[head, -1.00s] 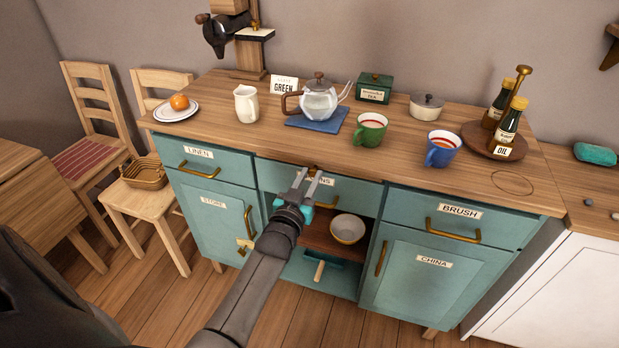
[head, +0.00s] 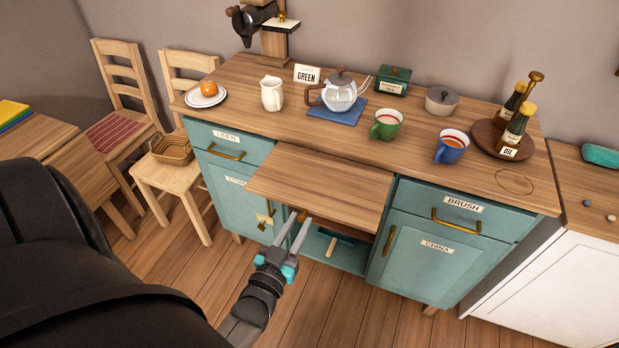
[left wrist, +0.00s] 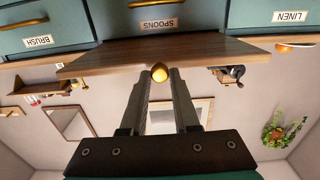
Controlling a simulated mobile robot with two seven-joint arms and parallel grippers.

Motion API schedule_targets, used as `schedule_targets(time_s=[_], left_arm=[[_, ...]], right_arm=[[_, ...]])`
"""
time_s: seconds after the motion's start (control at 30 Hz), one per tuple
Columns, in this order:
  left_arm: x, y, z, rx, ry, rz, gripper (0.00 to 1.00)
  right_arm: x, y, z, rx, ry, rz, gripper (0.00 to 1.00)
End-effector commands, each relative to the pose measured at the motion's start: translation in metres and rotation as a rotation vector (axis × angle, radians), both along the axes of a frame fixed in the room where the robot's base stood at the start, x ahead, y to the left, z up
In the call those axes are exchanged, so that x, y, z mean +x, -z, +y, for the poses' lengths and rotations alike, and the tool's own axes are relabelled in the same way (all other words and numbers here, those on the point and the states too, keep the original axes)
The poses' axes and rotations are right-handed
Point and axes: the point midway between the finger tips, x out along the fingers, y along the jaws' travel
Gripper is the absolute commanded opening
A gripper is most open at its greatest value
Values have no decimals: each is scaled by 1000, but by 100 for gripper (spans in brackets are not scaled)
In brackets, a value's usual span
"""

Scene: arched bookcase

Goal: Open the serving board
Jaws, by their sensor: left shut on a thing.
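The serving board (head: 325,187) is a flat wooden board pulled well out from just under the worktop of the teal sideboard (head: 235,145). It juts forward over the middle section and hides the drawer front below it in the head view. A round brass knob (left wrist: 160,72) sits on the middle of its front edge. My left gripper (head: 298,220) is shut on this knob, in front of the board. In the left wrist view, its fingers (left wrist: 172,80) reach to the knob, with the board's edge running across beyond. My right gripper is not in view.
On the worktop stand a glass teapot (head: 340,93), a green mug (head: 387,126), a blue mug (head: 452,147) and oil bottles (head: 516,130). A chair (head: 180,175) with a basket stands left. Floor in front of the sideboard (head: 320,310) is clear.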

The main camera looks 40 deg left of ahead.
Motion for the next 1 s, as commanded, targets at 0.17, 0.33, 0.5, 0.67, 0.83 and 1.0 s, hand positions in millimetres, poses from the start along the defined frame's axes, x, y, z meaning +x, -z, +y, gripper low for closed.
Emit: schedule_targets(time_s=[0.17,0.33,0.5,0.67,0.83,1.0], left_arm=[[-32,0,-7,0,-1,5,0],[-45,1,-11,1,-1,2,0],[-48,1,-11,1,0,0,0],[-48,1,-11,1,0,1,0],[-48,1,-11,1,0,1,38],[-47,1,-11,0,0,0,57]], right_arm=[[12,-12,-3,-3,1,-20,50],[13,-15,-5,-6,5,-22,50],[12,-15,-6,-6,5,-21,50],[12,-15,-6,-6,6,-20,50],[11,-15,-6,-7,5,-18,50],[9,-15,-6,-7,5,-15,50]])
